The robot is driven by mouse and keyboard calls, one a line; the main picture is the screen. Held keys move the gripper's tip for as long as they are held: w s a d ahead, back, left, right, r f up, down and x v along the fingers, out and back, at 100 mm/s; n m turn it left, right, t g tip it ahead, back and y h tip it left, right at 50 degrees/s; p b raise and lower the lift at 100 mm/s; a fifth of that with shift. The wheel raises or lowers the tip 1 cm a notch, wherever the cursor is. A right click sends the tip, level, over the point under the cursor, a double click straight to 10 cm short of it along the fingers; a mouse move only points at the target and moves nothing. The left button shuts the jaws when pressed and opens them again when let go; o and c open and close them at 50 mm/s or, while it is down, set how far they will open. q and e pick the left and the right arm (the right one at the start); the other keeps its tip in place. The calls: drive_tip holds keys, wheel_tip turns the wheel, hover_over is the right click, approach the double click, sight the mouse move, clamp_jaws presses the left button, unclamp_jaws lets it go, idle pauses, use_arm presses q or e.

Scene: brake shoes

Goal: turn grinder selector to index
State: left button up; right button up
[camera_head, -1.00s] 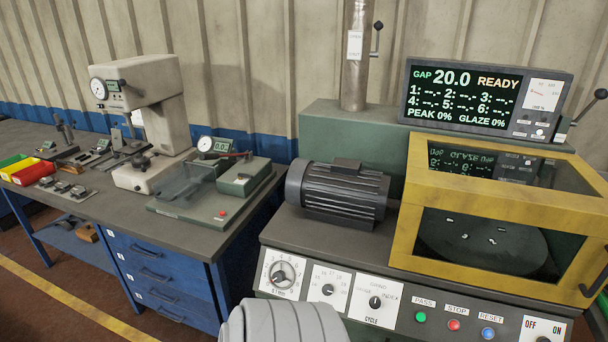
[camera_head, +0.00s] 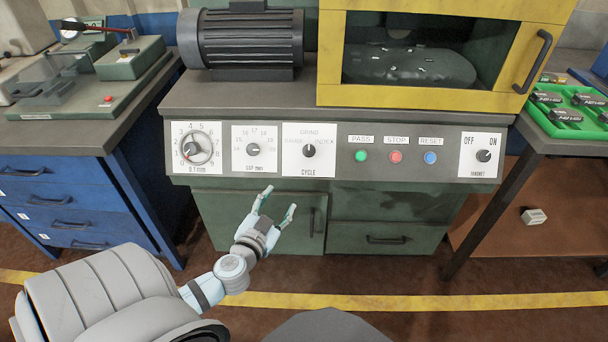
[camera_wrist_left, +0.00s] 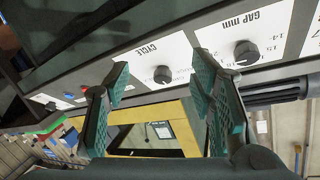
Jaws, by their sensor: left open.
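The cycle selector (camera_head: 309,151) is a black knob on a white plate of the grinder's front panel, with GAUGE at left, GRIND on top and INDEX at right. Its mark appears to point up, toward GRIND. In the left wrist view the knob (camera_wrist_left: 162,74) shows between my fingers, apart from them. My left gripper (camera_head: 280,198) is open and empty, in front of the lower cabinet, below the selector. Its teal-padded fingers frame the CYCLE plate in the wrist view. My right gripper is not in view.
The gap knob (camera_head: 253,150) and a larger dial (camera_head: 191,149) sit left of the selector. Green (camera_head: 361,156), red (camera_head: 396,156) and blue (camera_head: 430,157) buttons and the magnet switch (camera_head: 484,156) sit right. The yellow guard (camera_head: 420,97) is above. Space before the panel is clear.

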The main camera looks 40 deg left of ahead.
use_arm(q)
wheel_tip(320, 180, up, 5)
drive_tip(key=w+d+t, duration=0.1)
drive_tip(key=d+t, duration=0.1)
approach(308, 152)
drive_tip(key=x, duration=0.8)
drive_tip(key=shift+w, duration=0.2)
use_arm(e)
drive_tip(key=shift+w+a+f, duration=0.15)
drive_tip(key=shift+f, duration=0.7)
use_arm(q)
drive_tip(key=c, duration=1.1)
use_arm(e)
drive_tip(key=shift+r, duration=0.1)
